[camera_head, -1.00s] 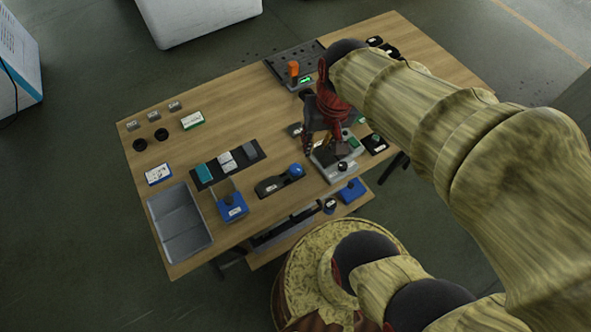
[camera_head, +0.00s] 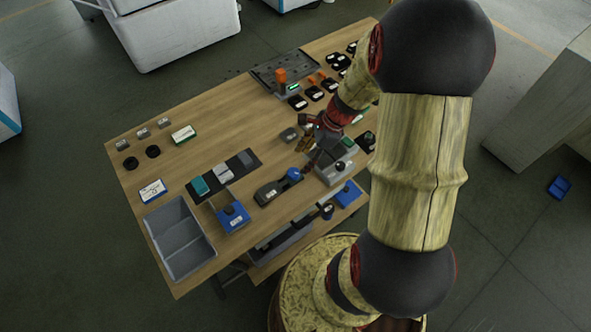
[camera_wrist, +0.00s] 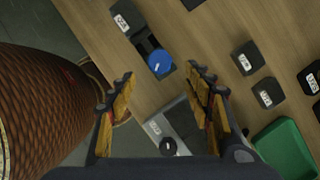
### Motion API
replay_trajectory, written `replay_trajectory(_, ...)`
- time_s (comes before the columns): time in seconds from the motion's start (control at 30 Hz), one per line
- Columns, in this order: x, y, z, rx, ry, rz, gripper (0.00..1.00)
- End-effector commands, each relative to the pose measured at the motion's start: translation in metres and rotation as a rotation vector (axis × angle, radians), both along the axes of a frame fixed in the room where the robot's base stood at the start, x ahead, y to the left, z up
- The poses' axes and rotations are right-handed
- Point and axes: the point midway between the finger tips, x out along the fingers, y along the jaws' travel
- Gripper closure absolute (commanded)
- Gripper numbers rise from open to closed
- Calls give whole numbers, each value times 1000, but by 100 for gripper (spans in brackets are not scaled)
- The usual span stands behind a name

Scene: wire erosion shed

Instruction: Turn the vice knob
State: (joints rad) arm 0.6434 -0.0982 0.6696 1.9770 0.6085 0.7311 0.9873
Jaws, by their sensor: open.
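The vice (camera_head: 268,191) is a long black block with a white label, lying on the wooden table near its front edge. Its round blue knob (camera_head: 294,174) is at the right end. In the wrist view the blue knob (camera_wrist: 160,62) shows just beyond the fingertips, with the labelled black body (camera_wrist: 122,20) running up and left from it. My gripper (camera_head: 308,163) is over the table close to the knob's right side. In the wrist view my gripper (camera_wrist: 158,82) has its two fingers wide apart with nothing between them; contact with the knob is not visible.
A grey box with a black knob (camera_head: 340,165) stands right beside my gripper. Blue blocks (camera_head: 233,217) and a grey bin (camera_head: 180,238) are to the left. An orange knob (camera_head: 281,76) and several black blocks are at the back.

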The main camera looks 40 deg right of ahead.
Motion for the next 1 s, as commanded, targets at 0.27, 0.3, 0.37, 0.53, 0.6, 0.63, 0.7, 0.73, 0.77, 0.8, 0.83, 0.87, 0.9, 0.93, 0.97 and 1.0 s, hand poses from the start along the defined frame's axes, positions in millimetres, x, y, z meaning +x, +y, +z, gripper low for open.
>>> replay_trajectory(0.27, 5, 11, -31, 0, 2, 5, 49)
replay_trajectory(0.3, 6, 13, -37, 0, 2, 5, 49)
replay_trajectory(0.37, 8, 16, -46, 0, 2, 6, 49)
replay_trajectory(0.53, 13, 23, -66, -2, 1, 5, 49)
replay_trajectory(0.6, 13, 25, -70, -1, 2, 6, 49)
replay_trajectory(0.63, 14, 25, -70, -2, 1, 5, 49)
replay_trajectory(0.7, 14, 25, -71, -2, 1, 4, 49)
replay_trajectory(0.73, 14, 25, -70, -2, 1, 4, 49)
replay_trajectory(0.77, 14, 25, -70, -2, 0, 5, 49)
replay_trajectory(0.8, 14, 25, -70, -2, 0, 5, 49)
replay_trajectory(0.83, 14, 25, -70, -2, 0, 5, 49)
replay_trajectory(0.87, 14, 25, -70, -2, 0, 5, 49)
replay_trajectory(0.9, 14, 25, -70, -2, 0, 5, 51)
replay_trajectory(0.93, 14, 25, -70, -2, 0, 5, 53)
replay_trajectory(0.97, 14, 25, -70, -2, 0, 5, 55)
replay_trajectory(1.0, 14, 25, -70, -2, 0, 5, 57)
